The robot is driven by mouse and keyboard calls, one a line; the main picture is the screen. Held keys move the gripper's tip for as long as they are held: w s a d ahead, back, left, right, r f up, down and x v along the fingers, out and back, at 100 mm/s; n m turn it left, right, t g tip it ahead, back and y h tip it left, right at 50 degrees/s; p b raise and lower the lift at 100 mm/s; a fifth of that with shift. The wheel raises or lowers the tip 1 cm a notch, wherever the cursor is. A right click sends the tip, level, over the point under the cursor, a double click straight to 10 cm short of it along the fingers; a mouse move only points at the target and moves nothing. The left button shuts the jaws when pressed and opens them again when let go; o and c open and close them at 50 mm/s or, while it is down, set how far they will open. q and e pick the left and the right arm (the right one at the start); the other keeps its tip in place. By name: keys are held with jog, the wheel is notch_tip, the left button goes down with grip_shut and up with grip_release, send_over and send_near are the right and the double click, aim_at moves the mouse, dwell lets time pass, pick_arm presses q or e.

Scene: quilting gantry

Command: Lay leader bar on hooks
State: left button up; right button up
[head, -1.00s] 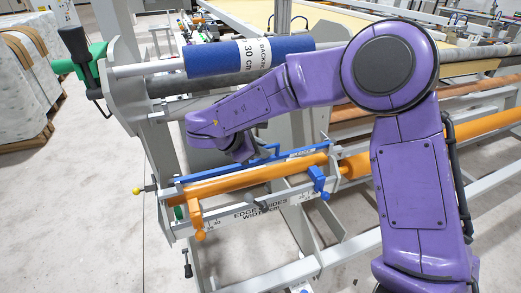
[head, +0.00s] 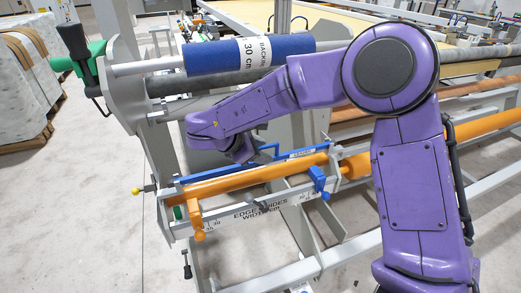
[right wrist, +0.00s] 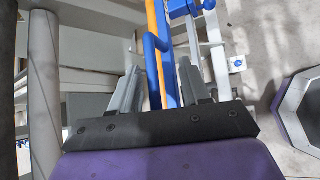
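The blue leader bar (head: 292,154) lies along the back of the orange roller on the near frame in the head view. My left gripper is out of view.
An orange roller (head: 235,180) sits in the frame marked edge guides, with an orange clamp (head: 195,212) and a blue clamp (head: 318,178). A blue backing roll (head: 215,58) is above, behind my forearm. Wrapped pallets (head: 25,75) stand at far left. Floor at left is clear.

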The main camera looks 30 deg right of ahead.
jog(key=b+v, duration=0.1)
jog(key=v, duration=0.9)
jog(key=shift+r, duration=0.25)
jog(key=shift+a, duration=0.15)
